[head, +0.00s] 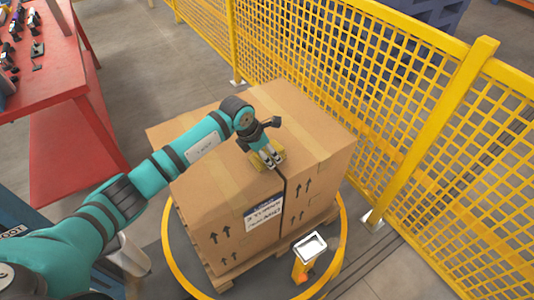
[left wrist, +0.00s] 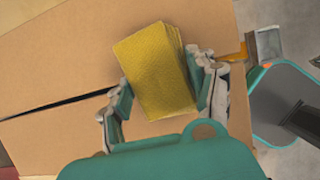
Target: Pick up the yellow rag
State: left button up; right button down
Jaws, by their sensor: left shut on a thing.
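The yellow rag (left wrist: 155,66) is a folded, thick yellow cloth in the left wrist view, between the two fingers of my left gripper (left wrist: 162,98). In the head view the rag (head: 256,163) shows as a small yellow patch on top of the cardboard box, mostly hidden by the fingers. My left gripper (head: 272,159) points down over the box top and is shut on the rag. I cannot tell whether the rag still touches the box. My right gripper is in neither view.
The large cardboard box (head: 310,110) stands on a wooden pallet (head: 222,282) inside a yellow ring (head: 170,250). A yellow mesh fence (head: 340,70) runs behind and to the right. A red table (head: 55,75) with tools is at left.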

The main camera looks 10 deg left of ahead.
pick_arm(q)
jog(key=shift+r+p, duration=0.25)
jog(key=shift+p, duration=0.15)
jog(key=shift+w+a+r+b, duration=0.1)
jog(key=shift+r+b, duration=0.25)
jog(key=r, duration=0.2)
jog(key=shift+s+r+b, duration=0.25)
jog(key=shift+r+b, duration=0.05)
jog(key=shift+b, duration=0.05)
jog(key=s+r+b, duration=0.1)
jog(key=s+b, duration=0.1)
jog(key=s, duration=1.3)
jog(key=shift+s+r, duration=0.25)
jog(key=shift+s, duration=0.1)
jog(key=shift+a, duration=0.1)
